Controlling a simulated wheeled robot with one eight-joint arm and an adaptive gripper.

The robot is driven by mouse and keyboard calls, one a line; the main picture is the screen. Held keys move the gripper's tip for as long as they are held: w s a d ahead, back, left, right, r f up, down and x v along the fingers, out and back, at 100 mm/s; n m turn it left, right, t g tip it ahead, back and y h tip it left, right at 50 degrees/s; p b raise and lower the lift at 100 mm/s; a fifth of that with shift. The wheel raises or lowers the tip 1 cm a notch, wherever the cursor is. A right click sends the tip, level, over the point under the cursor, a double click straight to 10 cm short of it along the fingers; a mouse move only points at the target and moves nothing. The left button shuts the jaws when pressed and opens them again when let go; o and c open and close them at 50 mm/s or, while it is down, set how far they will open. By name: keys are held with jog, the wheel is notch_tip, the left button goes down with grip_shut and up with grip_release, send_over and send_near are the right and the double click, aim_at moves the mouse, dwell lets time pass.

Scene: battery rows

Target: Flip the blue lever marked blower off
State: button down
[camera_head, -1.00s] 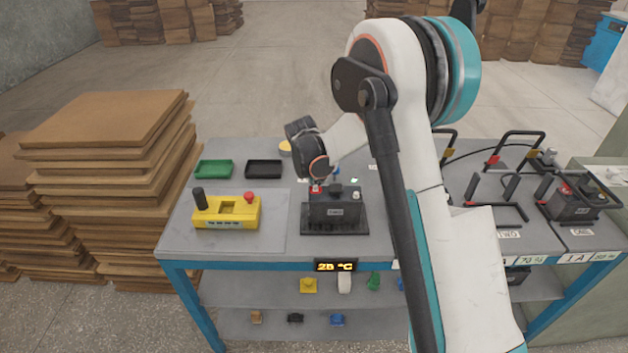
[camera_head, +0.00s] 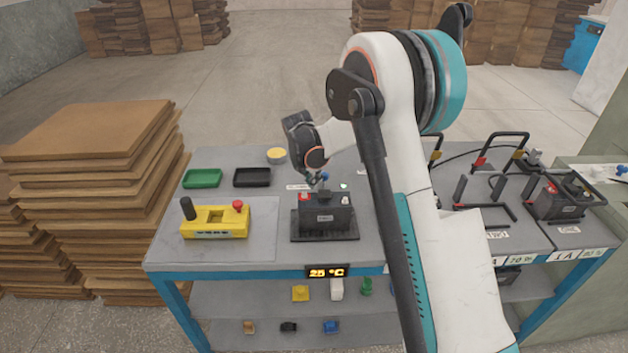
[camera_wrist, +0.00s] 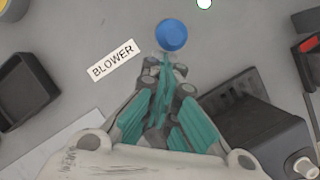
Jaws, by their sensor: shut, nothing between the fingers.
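The blue lever shows as a round blue knob (camera_wrist: 172,35) in the wrist view, with a white BLOWER label (camera_wrist: 112,60) to its left on the grey bench top. My gripper (camera_wrist: 166,62) is shut and empty, its teal fingers together just below the knob in the picture. Whether the fingertips touch the lever I cannot tell. In the head view the blue knob (camera_head: 325,177) shows small behind the dark battery, and the label (camera_head: 298,187) lies beside it. The lever's shaft is mostly hidden by the gripper.
The dark battery (camera_head: 326,215) stands on a black tray close to the lever; it also shows in the wrist view (camera_wrist: 262,130). A green tray (camera_head: 202,178), a black tray (camera_head: 252,177) and a yellow box (camera_head: 215,221) sit to the left. A small lit green indicator (camera_wrist: 204,3) lies beyond the knob.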

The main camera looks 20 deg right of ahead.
jog(key=shift+w+d+r+g+p, duration=0.15)
jog(key=shift+w+r+g+p, duration=0.25)
jog(key=shift+g+p, duration=0.1)
jog(key=shift+w+d+r+g+p, duration=0.2)
jog(key=shift+w+g+p, duration=0.2)
jog(key=shift+w+g, duration=0.15)
jog(key=shift+w+d+r+y+p, duration=0.1)
jog(key=shift+w+r+y+p, duration=0.2)
jog(key=shift+w+p, duration=0.25)
jog(key=shift+w+d, duration=0.15)
jog(key=shift+w, duration=0.45)
jog(key=shift+r+p, duration=0.4)
jog(key=shift+r, duration=0.35)
